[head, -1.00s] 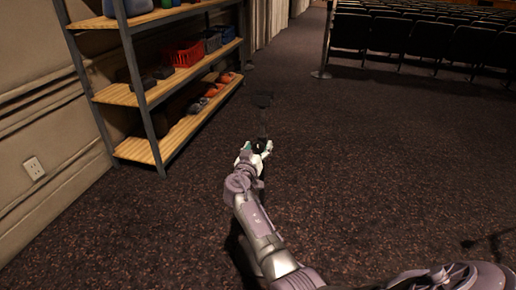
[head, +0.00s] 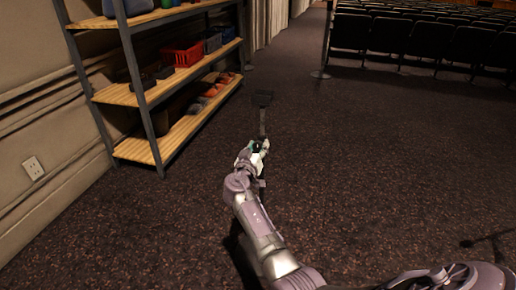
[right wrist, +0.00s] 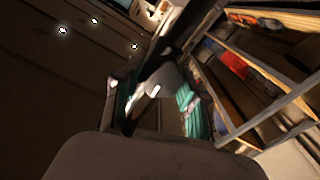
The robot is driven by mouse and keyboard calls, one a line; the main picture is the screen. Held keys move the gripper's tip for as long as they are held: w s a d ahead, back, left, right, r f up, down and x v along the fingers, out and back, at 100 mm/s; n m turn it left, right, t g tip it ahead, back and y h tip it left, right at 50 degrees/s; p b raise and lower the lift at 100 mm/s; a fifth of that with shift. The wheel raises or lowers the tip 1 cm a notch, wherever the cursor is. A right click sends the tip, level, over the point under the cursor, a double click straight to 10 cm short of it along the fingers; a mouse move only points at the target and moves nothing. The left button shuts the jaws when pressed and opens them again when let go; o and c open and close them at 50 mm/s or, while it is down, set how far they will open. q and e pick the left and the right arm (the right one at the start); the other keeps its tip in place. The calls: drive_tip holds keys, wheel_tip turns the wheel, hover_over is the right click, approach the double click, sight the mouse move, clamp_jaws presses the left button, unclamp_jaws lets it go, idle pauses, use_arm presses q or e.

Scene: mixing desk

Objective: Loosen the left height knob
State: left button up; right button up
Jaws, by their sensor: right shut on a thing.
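A dark stand (head: 263,122) with a slim upright post and a small flat top shows in the middle of the head view. Its post also crosses the right wrist view (right wrist: 172,47) at a slant. My right gripper (head: 258,148) is at the post, below the flat top. It is shut on a small dark part there, which looks like the left height knob; the fingers mostly hide it. In the right wrist view the teal-padded fingers (right wrist: 160,108) stand close around the post. My left gripper is not in view.
A metal shelf with wooden boards (head: 160,87) stands on the left, with a red basket (head: 183,54) and other items. Rows of dark seats (head: 430,40) are at the back right, behind a post (head: 325,50). The carpet right of the stand is mostly clear.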

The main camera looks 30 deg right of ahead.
drive_tip(key=n+b, duration=0.1)
drive_tip(key=n, duration=0.2)
drive_tip(key=shift+f, duration=0.15)
drive_tip(key=shift+a+n, duration=0.1)
drive_tip(key=shift+n, duration=0.4)
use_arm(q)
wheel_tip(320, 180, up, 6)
use_arm(e)
drive_tip(key=shift+n, duration=2.7)
drive_tip(key=n+p, duration=0.2)
drive_tip(key=n, duration=0.4)
drive_tip(key=shift+f, duration=0.1)
use_arm(q)
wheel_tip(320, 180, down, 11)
drive_tip(key=shift+p, duration=0.35)
use_arm(e)
drive_tip(key=shift+f+n, duration=0.1)
drive_tip(key=shift+n, duration=0.9)
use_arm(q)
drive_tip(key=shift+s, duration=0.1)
